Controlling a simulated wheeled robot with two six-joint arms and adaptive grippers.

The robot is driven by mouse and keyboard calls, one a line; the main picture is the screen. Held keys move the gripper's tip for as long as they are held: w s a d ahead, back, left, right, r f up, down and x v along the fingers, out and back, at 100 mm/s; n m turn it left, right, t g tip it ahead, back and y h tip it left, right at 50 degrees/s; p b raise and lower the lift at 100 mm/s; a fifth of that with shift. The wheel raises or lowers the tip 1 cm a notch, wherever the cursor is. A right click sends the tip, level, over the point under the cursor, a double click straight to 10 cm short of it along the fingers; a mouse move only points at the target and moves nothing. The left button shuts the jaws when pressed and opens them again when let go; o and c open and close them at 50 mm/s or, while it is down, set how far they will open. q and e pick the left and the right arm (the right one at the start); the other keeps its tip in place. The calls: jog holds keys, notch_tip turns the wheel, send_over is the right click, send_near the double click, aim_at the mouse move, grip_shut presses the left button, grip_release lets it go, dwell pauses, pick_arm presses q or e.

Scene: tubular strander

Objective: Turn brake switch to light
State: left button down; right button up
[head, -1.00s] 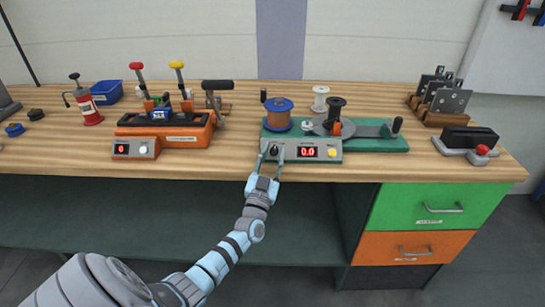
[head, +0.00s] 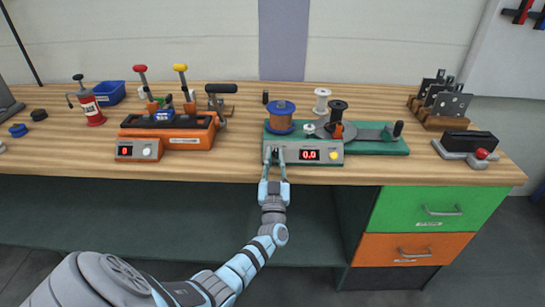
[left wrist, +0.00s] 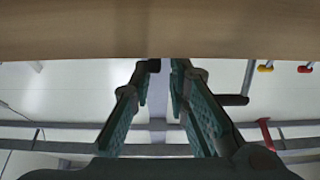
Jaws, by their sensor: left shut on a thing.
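The green strander machine (head: 372,146) stands on the bench, with a grey front panel, a red display (head: 309,155) reading 0.0 and a yellow button (head: 334,156). The brake switch, a small black knob (head: 275,154), sits left of the display and is mostly hidden by my fingers. My left gripper (head: 274,152) is shut on this knob, its fingers on either side of it. In the left wrist view the two fingers (left wrist: 166,68) reach up to the panel, with a gap between their pads. The knob's pointer setting cannot be read. My right gripper is not in view.
On the machine are a copper wire spool (head: 280,116), a black spool (head: 337,108) and a crank handle (head: 398,129). An orange machine (head: 172,133) stands to the left. A black-topped block with a red knob (head: 468,141) is at the right. Free bench surface lies between the machines.

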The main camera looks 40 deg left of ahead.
pick_arm(q)
jog(key=c, duration=1.8)
grip_release()
jog(key=shift+w+d, duration=0.1)
jog(key=shift+d, duration=0.05)
jog(key=shift+o, duration=0.5)
jog(key=shift+w+d, duration=0.15)
jog(key=shift+a, duration=0.2)
jog(key=v, duration=1.2)
